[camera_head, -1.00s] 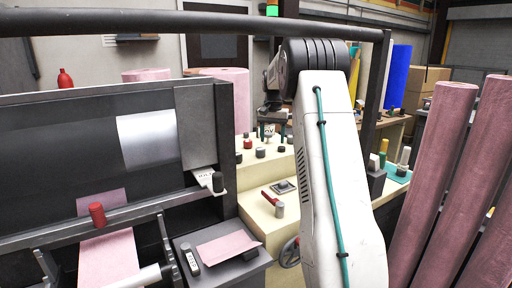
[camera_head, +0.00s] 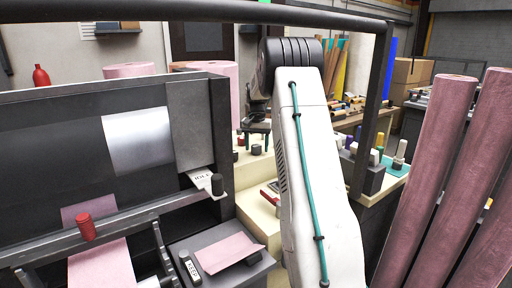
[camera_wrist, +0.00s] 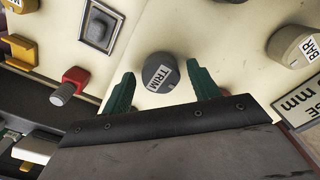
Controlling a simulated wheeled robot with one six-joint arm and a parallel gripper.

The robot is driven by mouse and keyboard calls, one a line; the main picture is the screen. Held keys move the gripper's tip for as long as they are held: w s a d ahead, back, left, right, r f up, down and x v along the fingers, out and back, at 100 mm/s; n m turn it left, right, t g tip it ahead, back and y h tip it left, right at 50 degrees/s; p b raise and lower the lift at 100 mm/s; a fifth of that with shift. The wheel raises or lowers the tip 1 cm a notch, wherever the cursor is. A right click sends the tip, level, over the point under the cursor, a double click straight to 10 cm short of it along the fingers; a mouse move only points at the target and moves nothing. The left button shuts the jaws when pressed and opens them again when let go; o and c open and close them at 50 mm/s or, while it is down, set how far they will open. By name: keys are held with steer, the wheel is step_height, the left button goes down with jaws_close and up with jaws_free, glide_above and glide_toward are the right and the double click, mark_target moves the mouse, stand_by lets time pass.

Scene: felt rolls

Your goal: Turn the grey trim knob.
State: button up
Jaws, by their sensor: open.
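The grey trim knob (camera_wrist: 158,72) is round and dark grey with a white TRIM label, standing on the cream panel in the wrist view. My gripper (camera_wrist: 160,92) is open, with one green finger to the left of the knob and one to the right. The knob shows just beyond the fingertips, with gaps on both sides. In the head view my gripper (camera_head: 256,127) is over the cream console, small and partly behind my arm. I cannot pick out the trim knob there.
In the head view pink felt rolls (camera_head: 440,150) lean at right and a dark bar crosses the top.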

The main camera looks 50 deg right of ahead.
steer(key=shift+f, duration=0.4)
steer(key=c, duration=1)
steer(key=shift+o, duration=0.2)
steer(key=shift+m, duration=0.3)
steer(key=shift+a+m, duration=0.1)
steer(key=shift+m, duration=2.4)
steer(key=o, duration=1)
steer(key=shift+c, duration=0.2)
